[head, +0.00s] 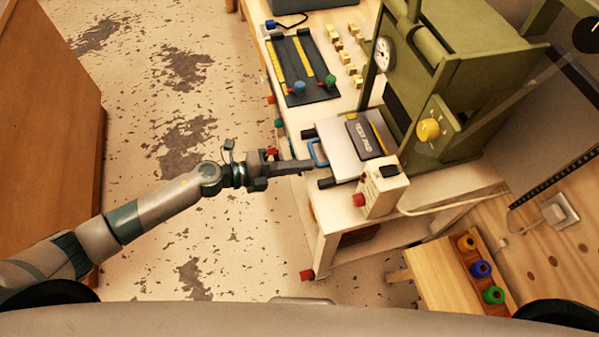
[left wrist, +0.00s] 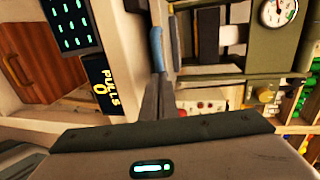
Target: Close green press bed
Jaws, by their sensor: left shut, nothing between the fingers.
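The green press (head: 465,85) stands on the white bench at the upper right, with a round gauge and a yellow knob. Its bed (head: 335,137), a silver plate on dark rails, is slid out toward the left and carries a dark labelled block (head: 364,138). A blue handle (head: 317,153) is on the bed's left edge. My left gripper (head: 308,166) is shut and empty, with its fingertips at the handle. In the left wrist view the handle (left wrist: 156,48) shows just beyond the shut fingers; whether they touch cannot be told.
A white control box (head: 383,190) with a red button stands in front of the bed. A black tray (head: 302,68) with coloured knobs and several yellow blocks (head: 346,50) lie farther back. A wooden stand (head: 450,275) with coloured rolls is at the lower right. The floor left of the bench is clear.

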